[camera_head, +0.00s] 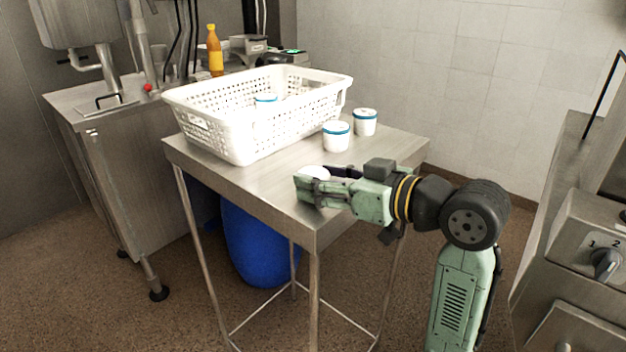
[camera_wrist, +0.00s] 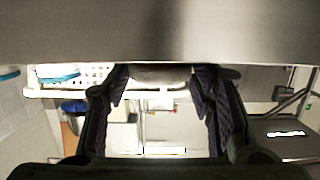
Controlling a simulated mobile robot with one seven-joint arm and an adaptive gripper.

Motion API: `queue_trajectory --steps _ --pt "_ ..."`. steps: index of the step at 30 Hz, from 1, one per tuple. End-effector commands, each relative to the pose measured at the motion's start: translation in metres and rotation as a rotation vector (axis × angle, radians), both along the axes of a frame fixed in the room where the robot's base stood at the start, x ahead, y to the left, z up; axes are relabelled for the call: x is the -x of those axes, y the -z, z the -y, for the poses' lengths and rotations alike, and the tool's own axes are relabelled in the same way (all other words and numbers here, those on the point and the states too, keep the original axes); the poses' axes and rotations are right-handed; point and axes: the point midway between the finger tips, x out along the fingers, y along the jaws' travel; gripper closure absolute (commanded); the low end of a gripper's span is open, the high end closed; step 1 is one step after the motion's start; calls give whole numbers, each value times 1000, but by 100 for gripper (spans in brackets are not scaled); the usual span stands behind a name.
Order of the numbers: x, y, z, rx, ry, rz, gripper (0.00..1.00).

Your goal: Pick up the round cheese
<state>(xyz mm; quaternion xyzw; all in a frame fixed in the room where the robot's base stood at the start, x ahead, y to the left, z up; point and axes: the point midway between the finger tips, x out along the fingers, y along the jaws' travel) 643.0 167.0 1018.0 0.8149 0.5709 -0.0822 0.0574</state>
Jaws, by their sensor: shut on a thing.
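The round cheese (camera_head: 315,172) is a small white disc at the front right part of the steel table in the head view. My gripper (camera_head: 325,181) reaches in from the right, low over the tabletop, with its fingers around the cheese and hiding part of it. In the wrist view my gripper's dark fingers (camera_wrist: 162,82) stand on either side of a pale, rounded piece, the cheese (camera_wrist: 160,74), close against the grey table surface. The gripper is shut on the cheese. I cannot tell whether it is clear of the table.
A white perforated basket (camera_head: 240,140) stands on the table (camera_head: 270,178), with a blue-lidded tub (camera_head: 265,102) inside. A blue barrel (camera_head: 258,245) is below. The table's front left is clear.

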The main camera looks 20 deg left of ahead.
Motion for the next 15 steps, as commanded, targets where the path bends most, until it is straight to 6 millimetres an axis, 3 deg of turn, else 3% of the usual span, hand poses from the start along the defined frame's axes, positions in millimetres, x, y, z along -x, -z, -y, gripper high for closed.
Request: queue_trajectory --steps 5,15 --pt "0 0 0 -1 0 0 84" --pt "0 -6 0 0 0 2 84"
